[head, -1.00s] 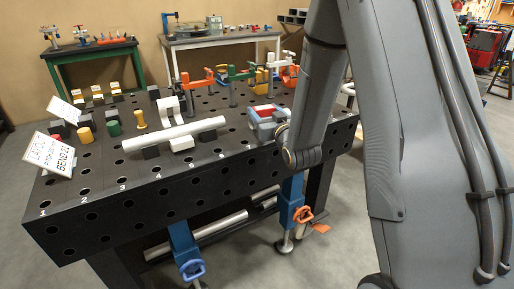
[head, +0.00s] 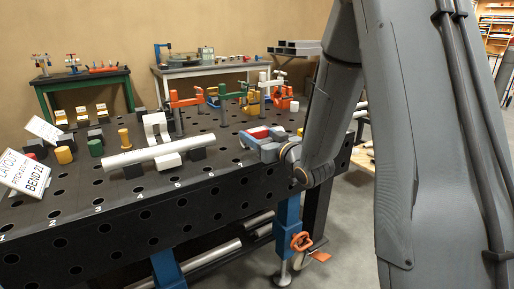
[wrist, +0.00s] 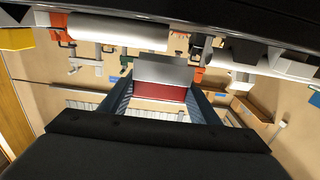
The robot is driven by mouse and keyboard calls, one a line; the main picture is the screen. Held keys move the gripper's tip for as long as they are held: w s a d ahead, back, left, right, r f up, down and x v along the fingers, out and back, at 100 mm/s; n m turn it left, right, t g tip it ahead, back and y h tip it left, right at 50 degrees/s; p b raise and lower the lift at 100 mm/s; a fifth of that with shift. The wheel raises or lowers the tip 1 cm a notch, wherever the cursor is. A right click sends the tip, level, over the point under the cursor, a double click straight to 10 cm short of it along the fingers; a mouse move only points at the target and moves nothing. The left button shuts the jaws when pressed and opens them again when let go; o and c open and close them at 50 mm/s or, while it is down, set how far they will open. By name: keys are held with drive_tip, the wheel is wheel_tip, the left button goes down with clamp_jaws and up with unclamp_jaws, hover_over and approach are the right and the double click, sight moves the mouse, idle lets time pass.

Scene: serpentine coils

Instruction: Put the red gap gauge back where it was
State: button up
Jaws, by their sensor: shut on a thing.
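The red gap gauge (head: 259,133) is between the fingers of my gripper (head: 263,141) in the head view, near the front right part of the black table. In the wrist view it shows as a grey plate above a dark red block (wrist: 160,92). The dark blue-grey fingers of my gripper (wrist: 161,98) close on its two sides. Whether the gauge touches the table top cannot be told. The back of my gripper is partly hidden by my arm in the head view.
The black perforated table (head: 215,190) bears a long pale pipe (head: 155,153) on blocks, left of my gripper. Orange, green and yellow clamps (head: 230,95) stand behind. Yellow and green cylinders and white signs (head: 24,172) are at the left. The front strip of table is clear.

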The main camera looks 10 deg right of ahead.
drive_tip(key=shift+f, duration=1.95)
drive_tip(key=shift+f, duration=0.1)
drive_tip(key=o, duration=1.3)
drive_tip(key=shift+f, duration=0.1)
drive_tip(key=shift+c, duration=0.2)
